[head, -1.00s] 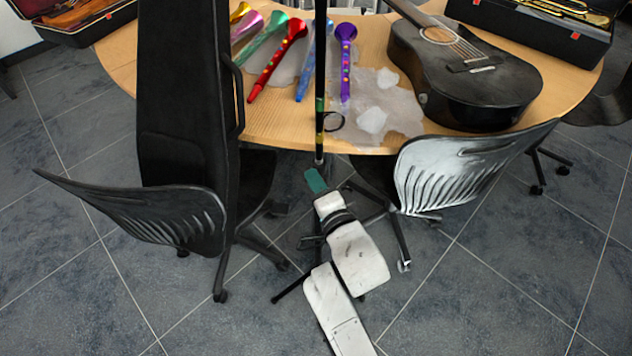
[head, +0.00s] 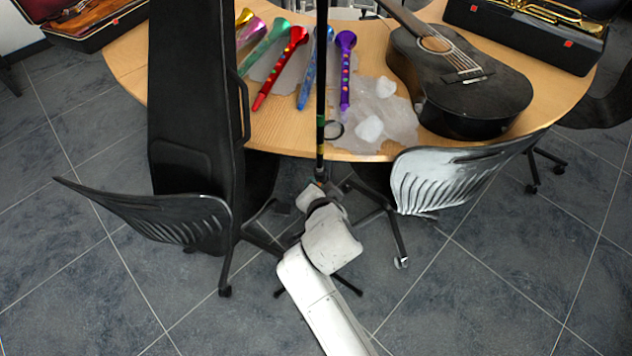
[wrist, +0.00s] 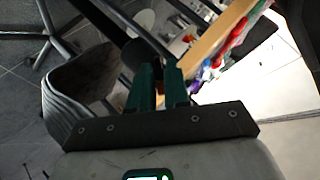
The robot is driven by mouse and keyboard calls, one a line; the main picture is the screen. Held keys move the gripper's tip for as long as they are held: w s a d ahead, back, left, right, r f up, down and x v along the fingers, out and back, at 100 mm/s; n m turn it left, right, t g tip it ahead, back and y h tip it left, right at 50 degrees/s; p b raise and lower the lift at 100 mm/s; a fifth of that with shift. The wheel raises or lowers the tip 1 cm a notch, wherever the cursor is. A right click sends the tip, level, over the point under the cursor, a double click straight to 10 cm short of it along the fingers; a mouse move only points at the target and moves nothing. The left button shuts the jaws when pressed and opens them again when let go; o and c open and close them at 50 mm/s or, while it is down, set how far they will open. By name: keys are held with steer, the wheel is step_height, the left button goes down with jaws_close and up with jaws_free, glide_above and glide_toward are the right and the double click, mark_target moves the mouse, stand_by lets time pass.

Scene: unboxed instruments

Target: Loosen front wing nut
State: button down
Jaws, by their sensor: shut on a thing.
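A thin black stand pole (head: 320,90) rises in front of the table in the head view, with its dark legs spread on the floor behind my arm. The front wing nut is too small or hidden to make out in either view. My gripper (wrist: 160,72) shows two green fingers in the wrist view, a small gap apart, with a dark bar (wrist: 128,38) running down to their tips. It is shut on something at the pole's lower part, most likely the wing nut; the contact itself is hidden. In the head view my wrist sits at the foot of the pole.
A black office chair (head: 150,212) stands left and a grey-backed chair (head: 455,170) right, both near my arm. A tall black case (head: 195,120) leans at the left. The wooden table (head: 275,128) holds coloured horns (head: 283,65) and a black guitar (head: 470,95).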

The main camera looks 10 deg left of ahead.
steer(key=shift+w+a+n+g+h+b, duration=0.15)
steer(key=shift+n+g+h, duration=0.25)
steer(key=shift+n+h, duration=0.85)
steer(key=shift+s+a+n+g+h+b, duration=0.15)
steer(key=shift+n+g+h, duration=0.4)
steer(key=shift+h, duration=1.25)
steer(key=shift+w+a+n+g+h+b, duration=0.1)
steer(key=shift+a+n+g+h, duration=0.15)
steer(key=shift+n+h, duration=1.1)
steer(key=shift+h, duration=0.3)
steer(key=c, duration=1.1)
jaws_free()
steer(key=shift+r, duration=0.1)
steer(key=v, duration=1)
steer(key=shift+s+a+r+p, duration=0.15)
steer(key=shift+s+a+p, duration=0.05)
steer(key=shift+s+p, duration=0.1)
